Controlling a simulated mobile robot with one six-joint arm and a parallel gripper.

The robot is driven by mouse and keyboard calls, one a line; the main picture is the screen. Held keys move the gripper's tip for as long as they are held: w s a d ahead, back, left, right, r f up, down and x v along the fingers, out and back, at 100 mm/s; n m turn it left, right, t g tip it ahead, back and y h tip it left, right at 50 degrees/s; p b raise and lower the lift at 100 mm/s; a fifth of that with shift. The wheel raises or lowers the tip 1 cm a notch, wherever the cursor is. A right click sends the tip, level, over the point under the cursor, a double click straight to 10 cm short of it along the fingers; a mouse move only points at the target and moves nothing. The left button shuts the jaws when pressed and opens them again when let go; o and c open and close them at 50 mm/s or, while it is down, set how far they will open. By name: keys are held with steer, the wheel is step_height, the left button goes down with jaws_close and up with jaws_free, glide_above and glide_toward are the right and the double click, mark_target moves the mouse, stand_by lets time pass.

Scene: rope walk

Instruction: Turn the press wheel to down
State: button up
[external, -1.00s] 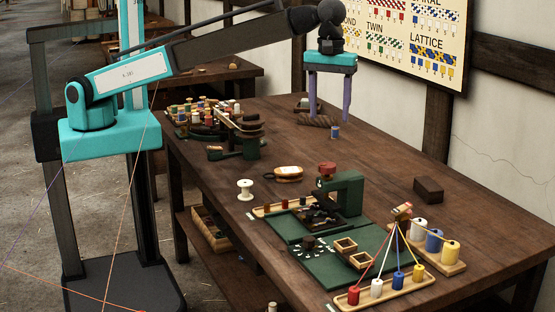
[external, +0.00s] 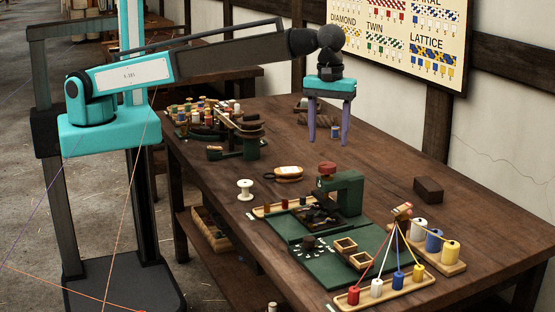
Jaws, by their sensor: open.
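The press (external: 348,192) is a dark green frame standing on the table, with a red wheel (external: 327,168) on top of its left end. Under the wheel is a dark, cluttered press bed (external: 318,215). The wheel's exact turn position is too small to tell. My gripper (external: 328,142) hangs above the table behind the press, with its two purple fingers pointing down. It is open, with nothing between the fingers, and is clear of the wheel.
A dark block (external: 429,190) lies right of the press. In front are a green mat (external: 335,268), a tray of bobbins (external: 390,289) and a spool board (external: 448,266). A white spool (external: 245,189) stands at left. Bare table surrounds the press's back.

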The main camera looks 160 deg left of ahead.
mark_target(328, 165)
steer(key=shift+f+p, duration=0.9)
steer(key=shift+f, duration=2.8)
steer(key=shift+c, duration=0.4)
steer(key=c, duration=1)
